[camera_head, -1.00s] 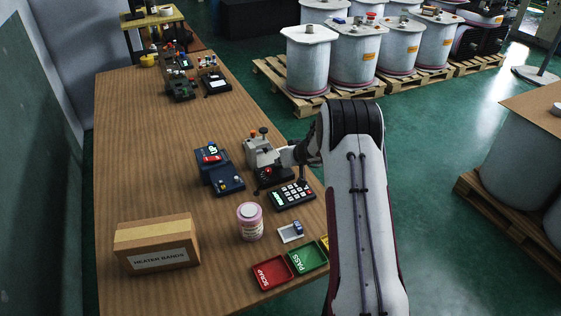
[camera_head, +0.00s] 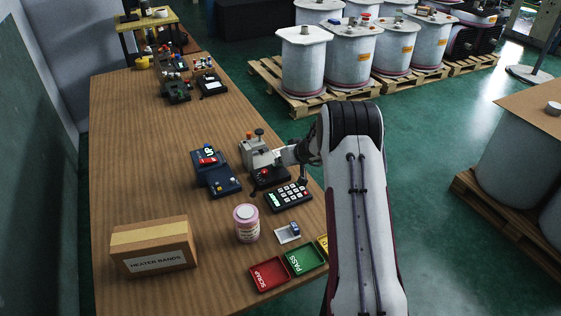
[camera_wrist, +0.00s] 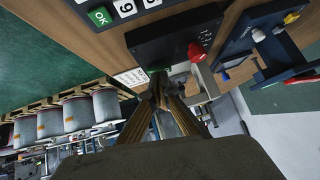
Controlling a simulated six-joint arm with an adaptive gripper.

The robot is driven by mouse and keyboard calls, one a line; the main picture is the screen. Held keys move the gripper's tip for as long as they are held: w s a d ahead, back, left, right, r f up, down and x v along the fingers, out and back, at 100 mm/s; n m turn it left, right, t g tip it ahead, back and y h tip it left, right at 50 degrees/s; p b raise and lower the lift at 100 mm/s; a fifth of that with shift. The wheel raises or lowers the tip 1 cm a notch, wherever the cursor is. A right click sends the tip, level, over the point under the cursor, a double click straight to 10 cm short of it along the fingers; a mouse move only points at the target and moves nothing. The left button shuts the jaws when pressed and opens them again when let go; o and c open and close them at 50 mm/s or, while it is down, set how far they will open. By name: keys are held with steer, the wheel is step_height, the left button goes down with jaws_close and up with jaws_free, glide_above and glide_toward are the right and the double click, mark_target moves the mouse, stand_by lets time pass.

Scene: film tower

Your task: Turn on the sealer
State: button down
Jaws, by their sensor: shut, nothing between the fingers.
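A grey bench device with a black base (camera_head: 271,179) stands at the table's right edge. I take it to be the sealer, though no label is readable. In the wrist view its black base (camera_wrist: 172,40) carries a red knob (camera_wrist: 197,51), and a small green part (camera_wrist: 156,71) shows at its edge by my fingertips. My gripper (camera_wrist: 160,80) is shut and empty, its tips close to that green part; I cannot tell whether they touch. In the head view my wrist reaches in from the right beside the device, and the fingertips are hard to make out.
A keypad (camera_head: 288,197) lies just in front of the device, and a blue device (camera_head: 216,172) stands to its left. A pink-lidded jar (camera_head: 246,224), red tray (camera_head: 269,274), green tray (camera_head: 305,259) and carton (camera_head: 153,247) are nearer. The table's far left stretch is clear.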

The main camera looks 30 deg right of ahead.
steer(key=shift+r, duration=0.15)
steer(key=shift+s+d+r, duration=0.1)
steer(key=shift+d+r, duration=0.05)
steer(key=shift+r, duration=0.85)
steer(key=shift+d+r, duration=0.15)
steer(key=shift+r, duration=0.85)
steer(key=a+v, duration=0.1)
steer(key=v, duration=0.8)
steer(key=shift+s+d+r, duration=0.2)
steer(key=shift+s+d, duration=0.05)
steer(key=shift+d, duration=0.3)
steer(key=shift+a+r, duration=0.15)
steer(key=shift+a, duration=0.5)
steer(key=shift+w, duration=0.15)
steer(key=shift+x, duration=4.85)
steer(key=shift+a+f, duration=0.2)
steer(key=shift+f, duration=0.9)
steer(key=shift+a+f, duration=0.15)
steer(key=shift+f, duration=0.9)
